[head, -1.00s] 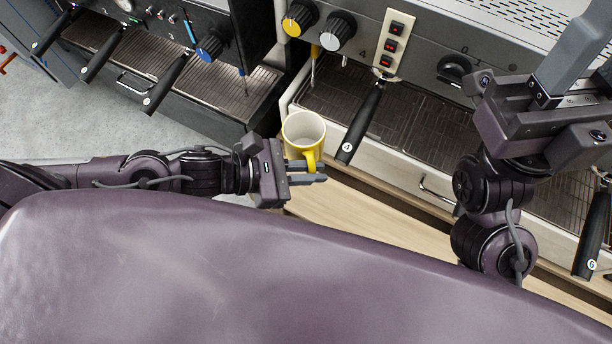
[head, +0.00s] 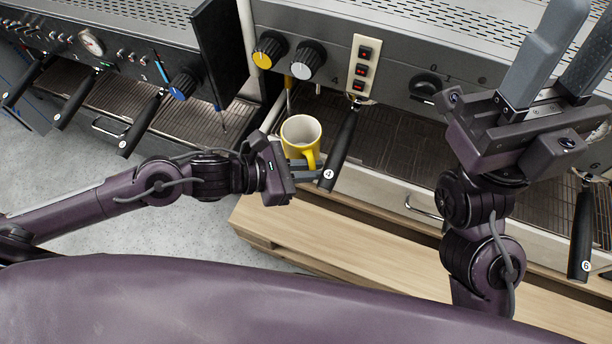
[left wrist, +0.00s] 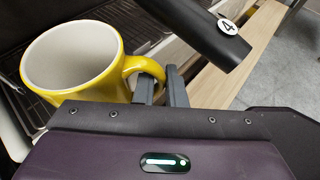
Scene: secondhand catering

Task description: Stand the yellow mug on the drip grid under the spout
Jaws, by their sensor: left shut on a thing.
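The yellow mug (head: 300,133), white inside, is upright at the front left of the right-hand machine's drip grid (head: 400,140). My left gripper (head: 312,168) is shut on its handle; the handle shows between the fingers (left wrist: 162,88) in the left wrist view, with the mug (left wrist: 75,65) to their left. I cannot tell whether the mug's base touches the grid. A black handle marked 4 (head: 340,150) is just right of the mug, partly over the grid. The spout is not clearly visible. My right gripper (head: 580,45) is open and empty, raised at the right.
A thin wand with a yellow part (head: 289,95) hangs behind the mug. The yellow knob (head: 269,49) and a switch panel (head: 363,68) are on the machine front. Another machine (head: 110,60) stands left. A handle marked 6 (head: 583,235) juts out at right. A wooden counter (head: 330,240) lies below.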

